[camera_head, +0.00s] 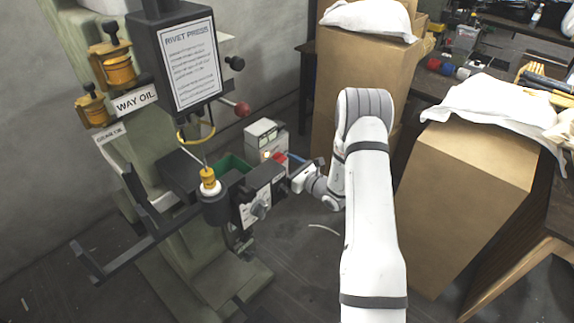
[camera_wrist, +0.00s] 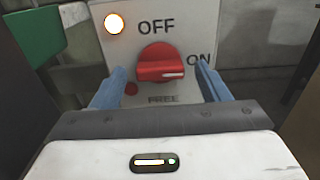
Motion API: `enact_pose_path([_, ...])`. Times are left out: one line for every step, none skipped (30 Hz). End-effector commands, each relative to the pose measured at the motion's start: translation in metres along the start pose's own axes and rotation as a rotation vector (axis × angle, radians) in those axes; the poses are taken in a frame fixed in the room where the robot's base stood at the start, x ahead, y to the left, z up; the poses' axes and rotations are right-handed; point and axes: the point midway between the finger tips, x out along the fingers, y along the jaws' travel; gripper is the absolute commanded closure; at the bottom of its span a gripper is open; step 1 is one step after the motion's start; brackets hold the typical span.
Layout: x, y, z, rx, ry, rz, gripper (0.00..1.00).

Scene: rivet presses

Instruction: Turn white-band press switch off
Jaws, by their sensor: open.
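The rivet press (camera_head: 188,62) stands at left in the head view, with a white ring (camera_head: 210,188) below a yellow cap. Its pale switch box (camera_head: 262,136) is behind a black unit. In the wrist view, the switch plate (camera_wrist: 225,30) carries a red knob (camera_wrist: 158,66), an OFF label above and an ON label to the right. The knob's white mark points right, toward ON. A lamp (camera_wrist: 114,23) glows at upper left. My gripper (camera_wrist: 161,84) is open, its blue fingers on either side of the knob; contact cannot be told.
A green tray (camera_head: 231,163) is beside the switch box. Cardboard boxes (camera_head: 358,75) with white cloths stand behind and to the right of my arm.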

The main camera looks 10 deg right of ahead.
Motion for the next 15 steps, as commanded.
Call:
enact_pose_path([-0.0002,-0.0001,0.0000,0.000,0.000,0.000,0.33])
enact_pose_path([-0.0002,-0.0001,0.0001,0.000,0.000,0.000,0.36])
enact_pose_path([-0.0003,-0.0002,0.0001,0.000,0.000,0.000,0.39])
enact_pose_path([-0.0003,-0.0002,0.0001,0.000,0.000,0.000,0.42])
enact_pose_path([-0.0004,-0.0002,0.0001,0.000,0.000,0.000,0.44])
enact_pose_path([-0.0004,-0.0003,0.0002,0.000,0.000,0.000,0.47])
enact_pose_path([-0.0004,-0.0003,0.0002,0.000,0.000,0.000,0.50])
enact_pose_path([-0.0005,-0.0003,0.0002,0.000,0.000,0.000,0.52])
enact_pose_path([-0.0005,-0.0004,0.0002,-0.001,0.000,0.000,0.55])
enact_pose_path([-0.0006,-0.0004,0.0002,-0.001,0.000,0.000,0.58])
enact_pose_path([-0.0006,-0.0004,0.0002,-0.001,0.000,0.000,0.60])
enact_pose_path([-0.0006,-0.0005,0.0002,-0.001,0.000,0.000,0.64])
enact_pose_path([-0.0007,-0.0005,0.0002,-0.001,0.000,0.000,0.66])
enact_pose_path([-0.0007,-0.0005,0.0002,-0.001,0.000,-0.001,0.69])
enact_pose_path([-0.0007,-0.0006,0.0002,-0.001,0.000,-0.001,0.72])
